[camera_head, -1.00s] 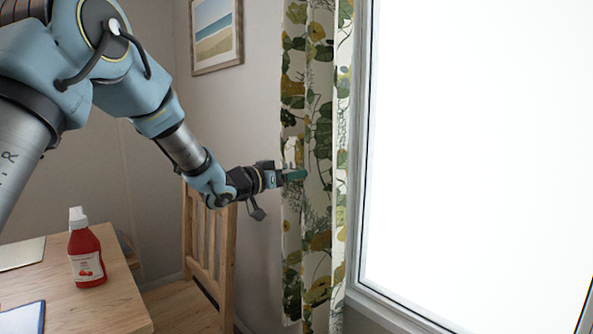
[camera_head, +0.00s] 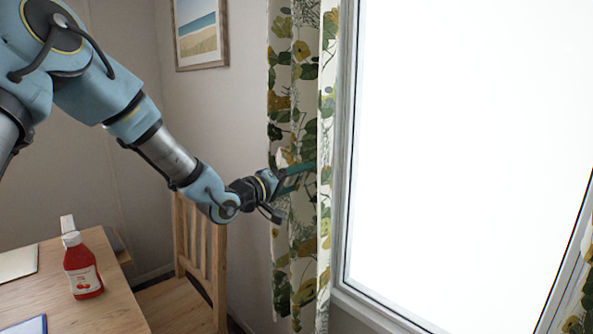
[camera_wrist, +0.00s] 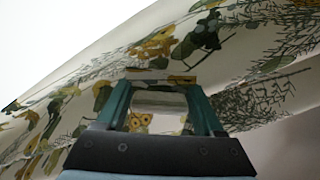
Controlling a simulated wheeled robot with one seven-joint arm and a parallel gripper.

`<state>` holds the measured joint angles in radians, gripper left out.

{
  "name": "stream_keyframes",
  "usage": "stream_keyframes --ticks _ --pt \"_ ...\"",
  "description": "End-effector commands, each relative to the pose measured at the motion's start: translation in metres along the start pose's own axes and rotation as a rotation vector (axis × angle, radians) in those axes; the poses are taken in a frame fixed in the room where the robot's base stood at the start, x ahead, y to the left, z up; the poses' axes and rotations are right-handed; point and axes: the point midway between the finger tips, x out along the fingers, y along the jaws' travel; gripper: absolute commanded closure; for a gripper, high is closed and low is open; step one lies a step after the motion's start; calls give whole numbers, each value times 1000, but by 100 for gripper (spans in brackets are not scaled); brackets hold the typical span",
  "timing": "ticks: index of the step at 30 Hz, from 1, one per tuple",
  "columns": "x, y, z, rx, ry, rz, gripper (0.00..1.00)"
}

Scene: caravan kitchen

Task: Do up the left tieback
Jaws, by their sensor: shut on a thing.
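The left curtain (camera_head: 305,110), white with green and yellow leaves, hangs beside the bright window and also fills much of the wrist view (camera_wrist: 205,40). My gripper (camera_head: 304,177) is at its middle height, with its teal fingers against the cloth. In the wrist view the fingers stand apart, shut on a pale strip (camera_wrist: 158,102) between them. The strip looks like the left tieback, but its pattern blends with the curtain. The strip's ends and any hook are not clear to see.
A wooden chair (camera_head: 196,250) stands below my arm. The table (camera_head: 110,310) at lower left bears a red bottle (camera_head: 83,270). A framed picture (camera_head: 200,33) hangs on the wall. The window frame (camera_head: 344,200) is just right of the curtain.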

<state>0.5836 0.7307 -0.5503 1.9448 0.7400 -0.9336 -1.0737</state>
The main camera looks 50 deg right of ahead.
Motion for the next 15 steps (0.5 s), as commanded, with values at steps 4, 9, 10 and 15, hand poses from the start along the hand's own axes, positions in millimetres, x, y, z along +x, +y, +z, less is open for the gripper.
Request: stream_keyframes --ticks 4,9,10,15 --pt "-1 15 -5 -141 3 -3 100" --pt "-1 26 -7 -288 2 -3 100" --pt "-1 28 -8 -312 2 -2 100" --pt "-1 36 -11 -429 2 -2 100"
